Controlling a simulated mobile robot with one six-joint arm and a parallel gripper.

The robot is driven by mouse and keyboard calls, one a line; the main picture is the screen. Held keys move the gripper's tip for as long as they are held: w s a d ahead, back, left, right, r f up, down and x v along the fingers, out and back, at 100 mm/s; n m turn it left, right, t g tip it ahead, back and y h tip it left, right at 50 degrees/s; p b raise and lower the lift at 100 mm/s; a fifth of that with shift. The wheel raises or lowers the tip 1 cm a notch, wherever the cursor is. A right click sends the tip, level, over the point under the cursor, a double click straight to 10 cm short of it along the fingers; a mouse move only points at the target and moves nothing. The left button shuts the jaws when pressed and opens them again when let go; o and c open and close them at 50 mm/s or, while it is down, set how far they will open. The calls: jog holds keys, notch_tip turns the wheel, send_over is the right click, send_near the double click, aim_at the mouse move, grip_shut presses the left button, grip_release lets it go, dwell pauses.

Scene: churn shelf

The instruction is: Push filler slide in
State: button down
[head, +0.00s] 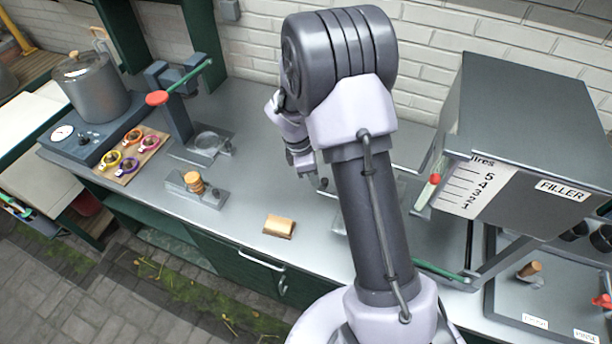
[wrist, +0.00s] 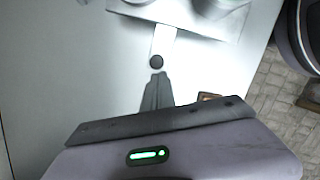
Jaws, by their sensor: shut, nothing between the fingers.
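The grey filler box (head: 530,130), labelled FILLER with a numbered scale, stands at the right of the bench in the head view. In the wrist view a pale flat strip with a dark round knob (wrist: 156,62) sticks out from a metal base (wrist: 195,14); it looks like the slide, but I cannot be sure. My gripper (wrist: 157,76) is shut and empty, with its fingertips just short of the knob in that picture; I cannot tell whether they touch. In the head view my gripper (head: 306,174) is low over the bench, and my arm hides much of the base.
A small metal fixture with a wooden knob (head: 194,182) and a red-handled lever press (head: 178,110) stand to the left. A pot (head: 92,88) is farther left. Bare bench (head: 240,190) lies between.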

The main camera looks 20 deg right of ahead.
jog(key=s+d+p, duration=0.1)
jog(key=s+d, duration=0.9)
jog(key=shift+s, duration=0.1)
